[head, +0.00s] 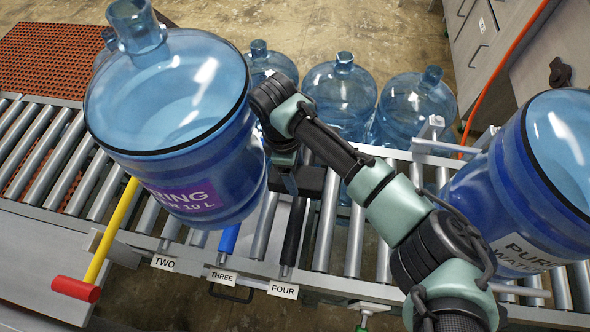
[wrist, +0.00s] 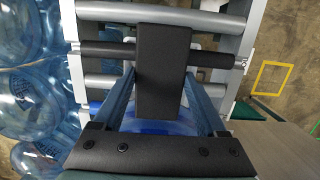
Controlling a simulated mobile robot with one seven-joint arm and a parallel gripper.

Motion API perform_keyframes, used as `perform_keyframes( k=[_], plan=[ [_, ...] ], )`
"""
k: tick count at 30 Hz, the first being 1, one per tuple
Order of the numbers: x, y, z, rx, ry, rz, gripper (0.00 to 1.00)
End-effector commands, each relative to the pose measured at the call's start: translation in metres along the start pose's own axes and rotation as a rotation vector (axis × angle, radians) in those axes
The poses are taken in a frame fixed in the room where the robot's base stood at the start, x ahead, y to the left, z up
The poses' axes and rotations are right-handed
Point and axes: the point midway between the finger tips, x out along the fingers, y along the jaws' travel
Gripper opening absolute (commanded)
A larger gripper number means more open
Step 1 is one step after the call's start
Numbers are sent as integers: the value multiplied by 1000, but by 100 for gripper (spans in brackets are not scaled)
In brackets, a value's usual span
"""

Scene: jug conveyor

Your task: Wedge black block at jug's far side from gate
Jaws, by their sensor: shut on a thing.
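The black block (head: 312,181) is held by my gripper (head: 290,182) just right of the near jug (head: 180,110), over the rollers near the FOUR label. In the wrist view the block (wrist: 163,55) sits between the two fingers, over the black roller (wrist: 215,58). I cannot tell whether it touches the rollers. The jug, blue with a purple label, stands on the conveyor around the TWO and THREE labels. A yellow bar with a red end (head: 100,240) lies at the jug's left; I cannot tell if it is the gate.
A second big jug (head: 535,190) stands at the right of the conveyor. Several blue jugs (head: 340,95) stand behind it. A blue roller (head: 229,238) is by THREE. An orange mat (head: 50,55) lies at the back left. Rollers beside FOUR are bare.

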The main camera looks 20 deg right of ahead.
Motion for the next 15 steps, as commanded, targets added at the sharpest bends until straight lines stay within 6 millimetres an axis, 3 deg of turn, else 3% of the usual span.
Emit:
perform_keyframes(
  k=[4, 15],
  plan=[
    [-2, -1, 0, 1, 1, -3, 0],
    [39, 0, -6, 2, 1, -1, 0]
  ],
)
